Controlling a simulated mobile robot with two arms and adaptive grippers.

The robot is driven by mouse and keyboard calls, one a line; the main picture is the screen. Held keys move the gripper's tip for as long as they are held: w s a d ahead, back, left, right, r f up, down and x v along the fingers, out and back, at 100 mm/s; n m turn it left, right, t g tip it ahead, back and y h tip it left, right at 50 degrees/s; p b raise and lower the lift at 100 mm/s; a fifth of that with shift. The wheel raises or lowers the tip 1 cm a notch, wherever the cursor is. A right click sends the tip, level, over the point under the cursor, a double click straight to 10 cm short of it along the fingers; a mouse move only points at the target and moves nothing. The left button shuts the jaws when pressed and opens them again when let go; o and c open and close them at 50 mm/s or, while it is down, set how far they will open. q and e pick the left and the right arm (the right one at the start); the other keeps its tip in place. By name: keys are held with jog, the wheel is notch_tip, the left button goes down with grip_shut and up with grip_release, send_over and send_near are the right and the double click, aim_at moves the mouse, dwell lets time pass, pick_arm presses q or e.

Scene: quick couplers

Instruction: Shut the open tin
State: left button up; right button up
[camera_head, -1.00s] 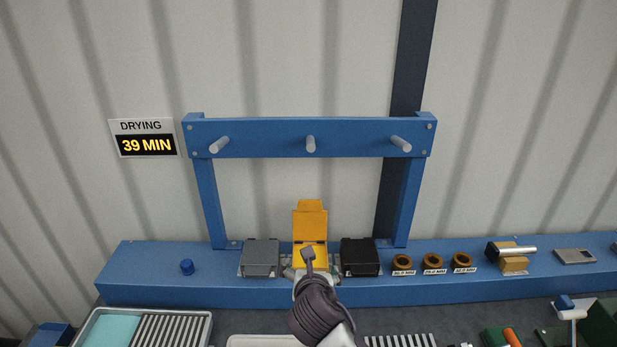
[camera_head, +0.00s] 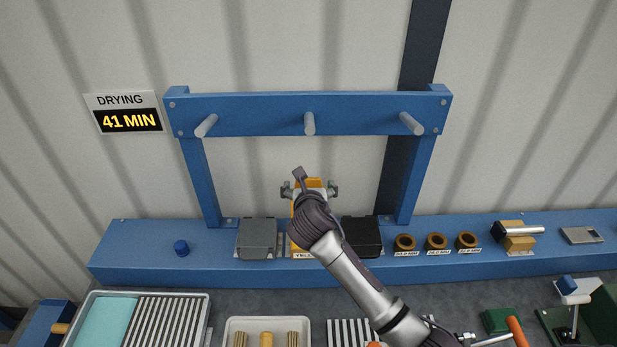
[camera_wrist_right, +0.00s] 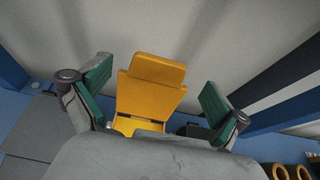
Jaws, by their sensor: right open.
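The yellow tin (camera_head: 296,245) stands on the blue shelf between a grey tin and a black tin. Its lid (camera_wrist_right: 152,95) is up and shows between my right gripper's fingers in the right wrist view. My right gripper (camera_head: 310,190) is open, with its fingers apart on either side of the lid; I cannot tell whether they touch it. In the head view my right arm hides most of the yellow tin. The grey tin (camera_head: 257,238) and the black tin (camera_head: 362,237) are shut. My left gripper is not in view.
A blue frame with several pegs (camera_head: 309,123) rises behind the tins. Brown rings (camera_head: 436,242) sit to the right on the shelf (camera_head: 140,262), and a small blue knob (camera_head: 181,248) to the left. Trays (camera_head: 210,300) stand in front.

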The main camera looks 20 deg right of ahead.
aim_at(309, 182)
jog(key=x, duration=0.2)
jog(key=shift+w+d, duration=0.1)
jog(key=shift+w, duration=0.15)
jog(key=shift+w+d+f, duration=0.1)
jog(key=shift+w+f, duration=0.05)
jog(key=shift+w, duration=0.2)
jog(key=shift+w+f+p, duration=0.15)
jog(key=shift+w+p, duration=0.1)
jog(key=shift+p, duration=0.05)
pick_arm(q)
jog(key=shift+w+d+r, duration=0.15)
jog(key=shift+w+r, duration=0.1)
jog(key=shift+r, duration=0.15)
pick_arm(e)
jog(key=shift+d, duration=0.1)
